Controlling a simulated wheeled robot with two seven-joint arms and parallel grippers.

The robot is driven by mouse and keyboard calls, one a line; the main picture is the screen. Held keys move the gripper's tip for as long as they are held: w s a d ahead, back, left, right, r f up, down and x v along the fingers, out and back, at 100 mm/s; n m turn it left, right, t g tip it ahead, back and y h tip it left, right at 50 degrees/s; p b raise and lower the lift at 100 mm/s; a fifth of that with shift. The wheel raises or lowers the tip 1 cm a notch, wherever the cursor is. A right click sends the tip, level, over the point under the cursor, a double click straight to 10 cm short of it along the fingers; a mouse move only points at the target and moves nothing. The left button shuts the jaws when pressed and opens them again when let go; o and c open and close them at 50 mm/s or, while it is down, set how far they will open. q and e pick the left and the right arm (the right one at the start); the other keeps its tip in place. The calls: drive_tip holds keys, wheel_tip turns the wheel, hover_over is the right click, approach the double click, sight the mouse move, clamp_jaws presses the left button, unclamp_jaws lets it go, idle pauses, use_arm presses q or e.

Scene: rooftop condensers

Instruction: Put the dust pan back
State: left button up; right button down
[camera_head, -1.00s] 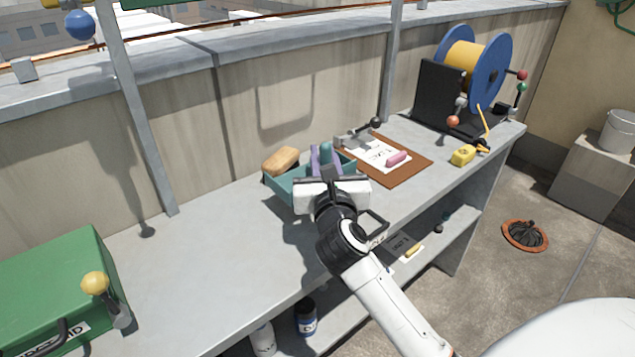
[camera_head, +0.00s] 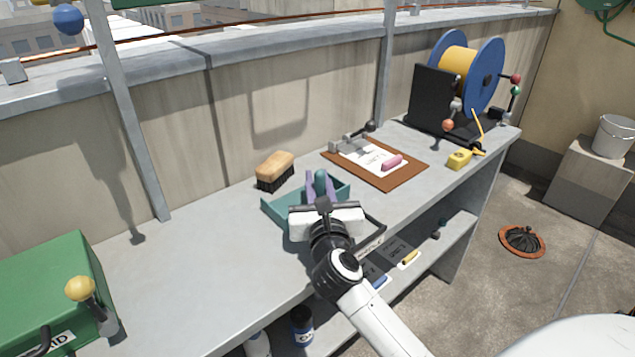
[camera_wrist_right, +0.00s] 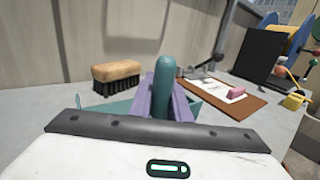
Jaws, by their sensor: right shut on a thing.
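The teal dust pan (camera_head: 280,207) is over the bench top near its front edge; its upright handle also shows in the right wrist view (camera_wrist_right: 164,88). My right gripper (camera_head: 320,188) is shut on the handle, with its purple fingers on either side of it in the right wrist view (camera_wrist_right: 163,98). The gripper body hides part of the pan. I cannot tell whether the pan touches the bench. A wooden brush with dark bristles (camera_head: 275,171) stands behind it, apart from the pan. My left gripper is not in view.
A brown clipboard (camera_head: 402,176) with a pink piece lies to the right, near a cable reel (camera_head: 462,70) and a yellow tool (camera_head: 459,159). A green box (camera_head: 45,285) stands at left. The lower shelf (camera_head: 455,238) holds dark labelled pads and bottles. The bench's left middle is clear.

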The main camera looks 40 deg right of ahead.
drive_tip(key=shift+s+f, duration=0.1)
drive_tip(key=shift+f, duration=0.6)
drive_tip(key=c, duration=1.7)
unclamp_jaws()
drive_tip(key=shift+f, duration=0.2)
drive_tip(key=shift+o, duration=0.2)
drive_tip(key=shift+r, duration=0.25)
drive_tip(key=shift+r+p, duration=0.45)
drive_tip(key=shift+r, duration=0.05)
drive_tip(key=b+v, duration=0.1)
drive_tip(key=v, duration=1)
drive_tip(key=shift+r, duration=0.15)
drive_tip(key=shift+s+a+r, duration=0.15)
drive_tip(key=shift+s+a, duration=0.1)
drive_tip(key=shift+s, duration=0.1)
